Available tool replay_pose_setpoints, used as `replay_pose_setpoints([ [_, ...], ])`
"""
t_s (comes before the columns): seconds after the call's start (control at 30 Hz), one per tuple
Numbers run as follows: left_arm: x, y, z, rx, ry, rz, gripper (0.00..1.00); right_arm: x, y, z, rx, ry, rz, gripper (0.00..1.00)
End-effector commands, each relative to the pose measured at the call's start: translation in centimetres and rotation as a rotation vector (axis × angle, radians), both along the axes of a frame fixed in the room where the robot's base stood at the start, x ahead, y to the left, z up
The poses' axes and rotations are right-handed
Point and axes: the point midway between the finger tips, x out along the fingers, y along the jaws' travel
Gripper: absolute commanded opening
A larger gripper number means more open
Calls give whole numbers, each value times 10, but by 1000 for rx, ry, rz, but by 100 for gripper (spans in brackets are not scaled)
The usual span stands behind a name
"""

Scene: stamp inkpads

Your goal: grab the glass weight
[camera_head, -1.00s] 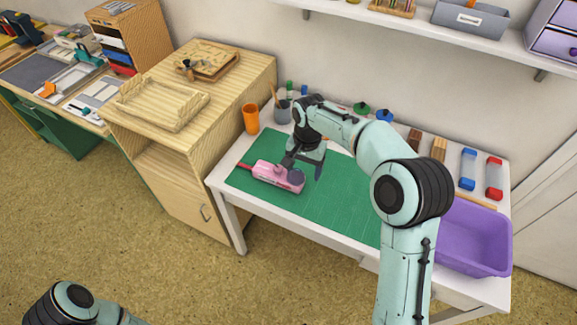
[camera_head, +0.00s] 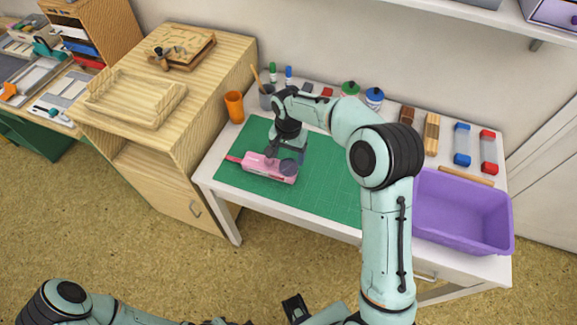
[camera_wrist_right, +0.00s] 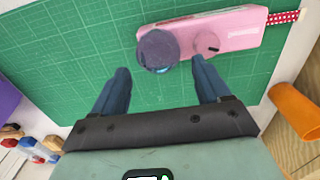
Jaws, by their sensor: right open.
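A round, dark blue-grey, glassy piece (camera_wrist_right: 158,50), which looks like the glass weight, sits at the end of a pink case (camera_wrist_right: 225,31). It also shows in the head view (camera_head: 291,167), partly over the right end of the pink case (camera_head: 262,165). I cannot tell whether it rests on the case or beside it. My right gripper (camera_wrist_right: 161,75) is open, its two blue fingers pointing at the round piece with a gap between them. In the head view the right gripper (camera_head: 288,150) is just above it.
The green cutting mat (camera_head: 325,195) is mostly clear. A purple bin (camera_head: 460,240) stands at the table's right. An orange cup (camera_head: 234,106) stands at the left edge.

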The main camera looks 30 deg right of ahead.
Motion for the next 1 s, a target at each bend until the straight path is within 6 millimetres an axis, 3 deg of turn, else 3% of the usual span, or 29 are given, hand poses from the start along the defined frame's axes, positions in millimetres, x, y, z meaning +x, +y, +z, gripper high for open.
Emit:
replay_pose_setpoints([
  [0.23,0,0,-1,0,0,0,43,-5,1,-38,0,4,1,76],
  [0.57,0,0,-1,0,0,0,43,-4,1,-45,0,1,0,76],
  [0.73,0,0,-1,0,0,0,43,-4,1,-45,0,1,0,25],
  [0.8,0,0,-1,0,0,0,43,-4,1,-44,0,0,0,20],
  [1.0,0,0,-1,0,0,0,43,-4,1,-43,1,-1,0,20],
])
